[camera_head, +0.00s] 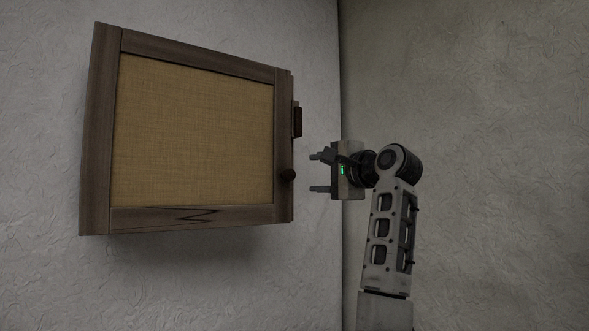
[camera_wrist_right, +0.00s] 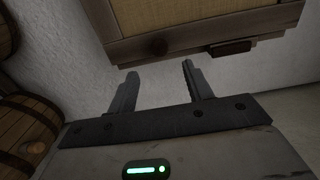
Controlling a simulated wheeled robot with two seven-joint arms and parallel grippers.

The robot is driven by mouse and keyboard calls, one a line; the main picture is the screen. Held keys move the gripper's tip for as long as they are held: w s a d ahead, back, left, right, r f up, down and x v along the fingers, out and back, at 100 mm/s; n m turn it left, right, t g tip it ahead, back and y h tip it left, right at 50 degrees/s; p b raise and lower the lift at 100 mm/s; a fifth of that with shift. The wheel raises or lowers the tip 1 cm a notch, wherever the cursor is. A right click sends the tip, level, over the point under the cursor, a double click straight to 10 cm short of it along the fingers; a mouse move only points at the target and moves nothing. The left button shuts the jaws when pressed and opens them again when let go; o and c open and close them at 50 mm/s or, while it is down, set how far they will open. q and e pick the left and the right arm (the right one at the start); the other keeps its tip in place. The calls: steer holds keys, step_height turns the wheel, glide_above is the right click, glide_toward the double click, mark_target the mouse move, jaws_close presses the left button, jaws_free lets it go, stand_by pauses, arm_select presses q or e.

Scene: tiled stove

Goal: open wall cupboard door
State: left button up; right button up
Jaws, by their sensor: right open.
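The wall cupboard (camera_head: 192,212) hangs on the left wall, with a dark wooden frame and a tan woven door panel (camera_head: 195,132). Its door looks shut. My left gripper is not in view.
Wooden barrels (camera_wrist_right: 28,135) show at the left in the right wrist view. The wall corner is behind my right gripper. The wall below the cupboard is clear.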

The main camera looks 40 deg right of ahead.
mark_target(291, 175)
steer(key=w+p, duration=0.1)
steer(key=w, duration=0.2)
steer(key=w+p, duration=0.1)
steer(key=w, duration=0.2)
steer(key=w+d+p, duration=0.1)
steer(key=w, duration=0.2)
jaws_close()
steer(key=shift+s, duration=0.1)
